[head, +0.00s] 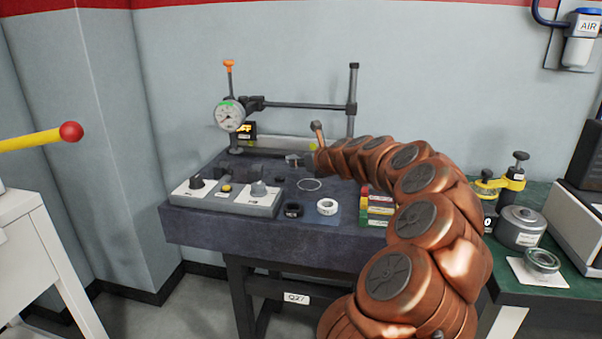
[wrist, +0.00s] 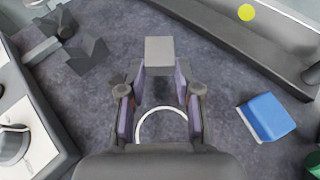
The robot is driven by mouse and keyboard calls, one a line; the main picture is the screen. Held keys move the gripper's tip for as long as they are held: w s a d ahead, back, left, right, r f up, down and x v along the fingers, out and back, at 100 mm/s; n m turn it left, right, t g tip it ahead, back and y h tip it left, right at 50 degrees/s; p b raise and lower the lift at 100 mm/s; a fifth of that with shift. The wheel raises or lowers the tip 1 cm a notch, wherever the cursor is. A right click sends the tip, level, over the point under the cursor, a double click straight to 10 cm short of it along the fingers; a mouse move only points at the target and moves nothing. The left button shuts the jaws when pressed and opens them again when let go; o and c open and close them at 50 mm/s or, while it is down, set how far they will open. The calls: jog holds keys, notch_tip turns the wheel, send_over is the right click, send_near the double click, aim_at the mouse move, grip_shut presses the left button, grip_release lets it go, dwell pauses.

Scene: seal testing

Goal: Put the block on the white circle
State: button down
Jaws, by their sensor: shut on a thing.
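The block (wrist: 160,52) is a small light-grey piece at the fingertips of my gripper (wrist: 160,74) in the wrist view. My gripper is shut on it, with one purple-lined finger on each side. The white circle (wrist: 162,109) is a thin white ring on the dark surface. In the wrist view it lies lower in the picture than the block, partly hidden by my gripper. The white circle also shows in the head view (head: 309,184), in front of my gripper (head: 297,161). I cannot tell how high the block is above the surface.
A blue block-shaped object (wrist: 266,117) lies right of my gripper. Grey V-shaped blocks (wrist: 88,56) and a control box (head: 228,199) are to the left. A gauge stand (head: 300,105) runs along the back. Black (head: 293,210) and white (head: 327,206) rings lie near the front.

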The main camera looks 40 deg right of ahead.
aim_at(301, 178)
jog(key=shift+w+d, duration=0.2)
jog(key=shift+w, duration=0.05)
jog(key=shift+f+b, duration=0.55)
jog(key=shift+f, duration=1.2)
jog(key=shift+f, duration=0.1)
jog(key=c, duration=0.8)
grip_release()
